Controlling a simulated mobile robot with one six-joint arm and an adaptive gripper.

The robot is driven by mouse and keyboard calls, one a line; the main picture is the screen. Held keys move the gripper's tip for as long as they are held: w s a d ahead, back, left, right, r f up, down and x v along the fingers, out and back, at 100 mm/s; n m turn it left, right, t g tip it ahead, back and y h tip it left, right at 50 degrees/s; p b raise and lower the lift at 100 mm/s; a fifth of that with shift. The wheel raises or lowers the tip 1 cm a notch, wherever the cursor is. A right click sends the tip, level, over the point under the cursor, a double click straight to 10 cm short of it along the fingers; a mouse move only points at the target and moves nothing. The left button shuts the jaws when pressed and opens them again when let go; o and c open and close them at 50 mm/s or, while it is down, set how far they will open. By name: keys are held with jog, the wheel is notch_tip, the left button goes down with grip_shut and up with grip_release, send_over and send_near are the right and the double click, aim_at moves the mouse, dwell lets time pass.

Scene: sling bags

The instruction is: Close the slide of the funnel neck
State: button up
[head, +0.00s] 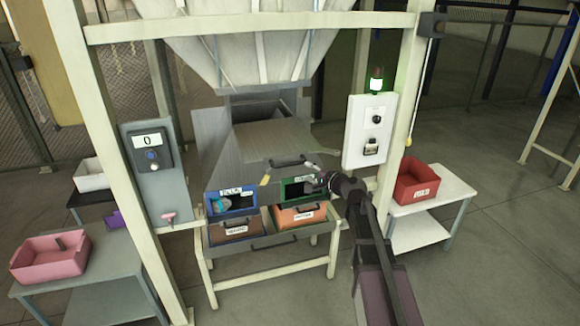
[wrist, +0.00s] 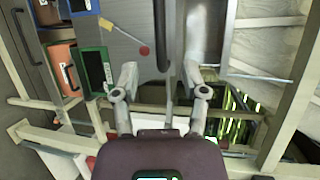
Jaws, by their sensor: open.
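The funnel neck (head: 215,135) is a grey metal box under a large white funnel bag (head: 245,45). Its flat slide (head: 270,138) sticks out toward the front, with a dark gap behind it. A dark handle (head: 286,162) is on the slide's front edge. My gripper (head: 318,177) is at the right of the handle, above the green-rimmed bin. In the wrist view, my gripper (wrist: 166,78) has its fingers spread apart. The dark handle (wrist: 161,35) lies between and ahead of the fingertips; I cannot tell whether they touch it.
Blue (head: 231,203), green (head: 300,188), brown (head: 234,228) and orange (head: 298,217) bins sit under the neck. A white control box (head: 369,130) with a green lamp hangs at right. Frame posts flank the neck. Side tables hold a red bin (head: 417,181) and a pink bin (head: 50,258).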

aim_at(292, 165)
jog(key=b+x, duration=0.1)
jog(key=x, duration=0.9)
jog(key=shift+w+b, duration=0.1)
jog(key=shift+b, duration=0.25)
grip_shut()
